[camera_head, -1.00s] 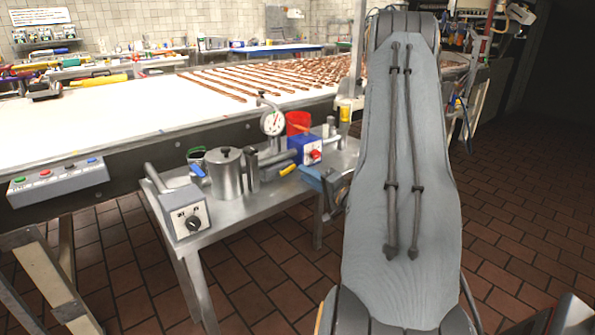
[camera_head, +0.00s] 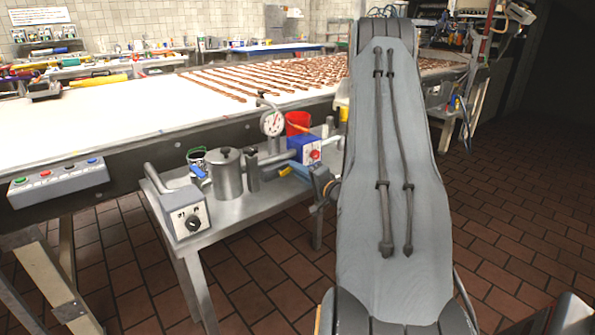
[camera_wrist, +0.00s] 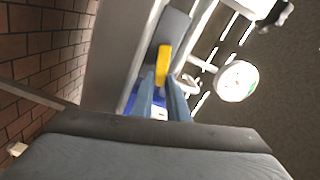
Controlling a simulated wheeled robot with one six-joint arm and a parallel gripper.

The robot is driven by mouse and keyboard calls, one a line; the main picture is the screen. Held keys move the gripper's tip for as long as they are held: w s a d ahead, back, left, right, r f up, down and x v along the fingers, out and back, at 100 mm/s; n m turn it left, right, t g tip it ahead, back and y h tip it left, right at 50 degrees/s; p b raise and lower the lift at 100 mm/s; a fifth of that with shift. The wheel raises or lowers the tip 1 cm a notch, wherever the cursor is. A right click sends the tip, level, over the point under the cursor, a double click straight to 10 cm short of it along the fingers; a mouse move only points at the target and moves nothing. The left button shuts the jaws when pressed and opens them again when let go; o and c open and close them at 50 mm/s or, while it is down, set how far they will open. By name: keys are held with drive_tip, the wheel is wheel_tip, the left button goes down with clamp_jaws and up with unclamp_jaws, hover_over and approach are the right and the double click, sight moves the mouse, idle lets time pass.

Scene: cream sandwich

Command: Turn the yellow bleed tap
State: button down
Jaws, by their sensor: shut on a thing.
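The yellow bleed tap (camera_head: 286,171) has a short lever handle and sits on the front side of the pipework on the metal side table. It also shows in the wrist view (camera_wrist: 163,60), pointing along the view between my fingertips. My gripper (camera_head: 296,171) has blue fingers and reaches in from the right. In the wrist view my gripper (camera_wrist: 162,80) is shut on the near end of the yellow handle, with one finger on each side. My arm hides part of the area right of the tap.
Open floor lies right.

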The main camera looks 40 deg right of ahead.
drive_tip(key=n, duration=0.1)
drive_tip(key=r+n+p, duration=0.1)
drive_tip(key=shift+a+n, duration=0.2)
drive_tip(key=shift+n, duration=0.1)
drive_tip(key=n, duration=0.1)
drive_tip(key=r+n, duration=0.1)
drive_tip(key=shift+a+n, duration=0.3)
drive_tip(key=shift+n, duration=0.1)
drive_tip(key=n, duration=0.1)
drive_tip(key=a+n, duration=0.1)
drive_tip(key=n, duration=0.2)
drive_tip(key=shift+a+r, duration=0.15)
drive_tip(key=shift+r, duration=0.2)
drive_tip(key=shift+a+r+n, duration=0.1)
drive_tip(key=shift+a+n, duration=0.15)
drive_tip(key=shift+n, duration=0.4)
drive_tip(key=shift+a+r+n, duration=0.1)
drive_tip(key=shift+a+n, duration=0.1)
drive_tip(key=shift+n, duration=0.45)
drive_tip(key=c, duration=2)
unclamp_jaws()
